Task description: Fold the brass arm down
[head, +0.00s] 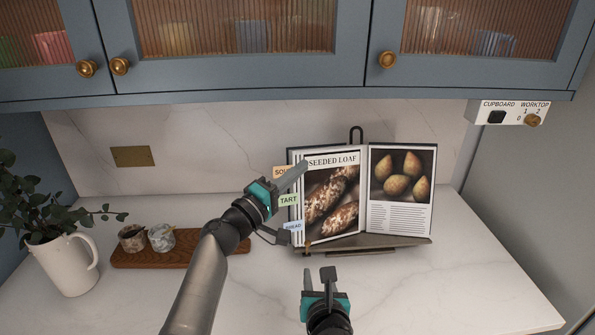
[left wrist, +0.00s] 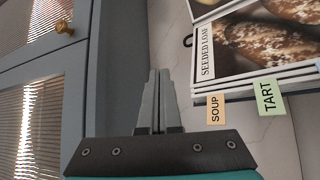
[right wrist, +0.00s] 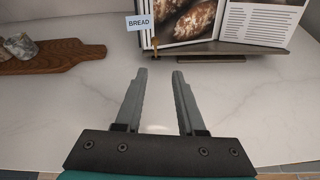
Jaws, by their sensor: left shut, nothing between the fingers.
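The open cookbook (head: 400,219) rests on a dark bookstand (head: 385,240) on the worktop. A small upright brass piece (head: 307,248) shows at the stand's front left edge, against the left page; it also shows in the right wrist view (right wrist: 155,43), below the BREAD tab. I take it for the brass arm. My left gripper (head: 303,166) is shut and empty near the book's upper left, by the SOUP tab; its closed fingers show in the left wrist view (left wrist: 158,74). My right gripper (head: 318,271) is open and empty, in front of the stand, apart from the brass piece.
A wooden board (head: 132,261) with two stone pots stands left of the book. A white jug (head: 67,265) with leaves is at far left. Blue cupboards (head: 230,70) hang above. A switch panel (head: 508,112) is at upper right. The worktop's right side is clear.

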